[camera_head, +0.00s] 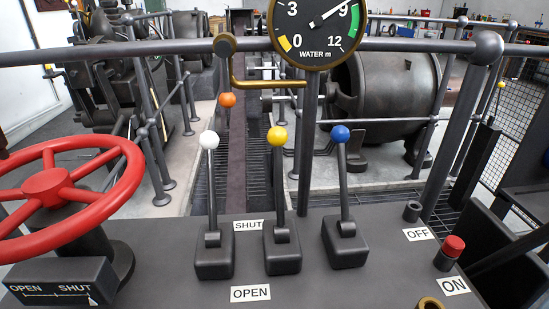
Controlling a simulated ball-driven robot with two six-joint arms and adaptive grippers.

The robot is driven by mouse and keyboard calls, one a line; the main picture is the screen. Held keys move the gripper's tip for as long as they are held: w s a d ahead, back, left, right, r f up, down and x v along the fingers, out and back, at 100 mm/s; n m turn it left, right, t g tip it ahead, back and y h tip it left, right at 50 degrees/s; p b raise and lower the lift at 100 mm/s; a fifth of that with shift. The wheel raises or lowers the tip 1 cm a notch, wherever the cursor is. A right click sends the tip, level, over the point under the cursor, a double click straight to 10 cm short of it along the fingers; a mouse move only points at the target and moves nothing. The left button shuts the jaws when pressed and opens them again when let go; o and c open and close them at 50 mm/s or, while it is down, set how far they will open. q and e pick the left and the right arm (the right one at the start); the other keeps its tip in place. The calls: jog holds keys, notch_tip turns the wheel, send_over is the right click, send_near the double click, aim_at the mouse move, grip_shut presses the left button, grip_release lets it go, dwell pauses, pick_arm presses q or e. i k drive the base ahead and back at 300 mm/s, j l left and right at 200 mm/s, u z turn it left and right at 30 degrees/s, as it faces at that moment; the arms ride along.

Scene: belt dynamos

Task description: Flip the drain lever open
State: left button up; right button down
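Three levers rise from dark boxes on the grey console: one with a white knob (209,140), one with a yellow knob (277,136) and one with a blue knob (340,133). No label tells which is the drain lever. A SHUT label (248,226) lies at the far side of the boxes and an OPEN label (250,294) at the near side. All three levers stand close to upright, their knobs toward the far, SHUT side. Neither of my grippers shows in this view.
A red handwheel (45,186) stands at the left, by an OPEN/SHUT indicator (60,284). A red button (454,246) is at the right, near ON and OFF labels. A railing (400,47) with a water gauge (318,20) and an orange knob (227,100) is behind the levers.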

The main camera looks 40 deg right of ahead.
aim_at(277, 136)
jog(key=z, duration=0.5)
jog(key=j+z, duration=0.45)
jog(key=j, duration=0.15)
jog(key=j+z, duration=0.45)
jog(key=j, duration=0.85)
jog(key=k+j+z, duration=0.1)
jog(key=j, duration=0.6)
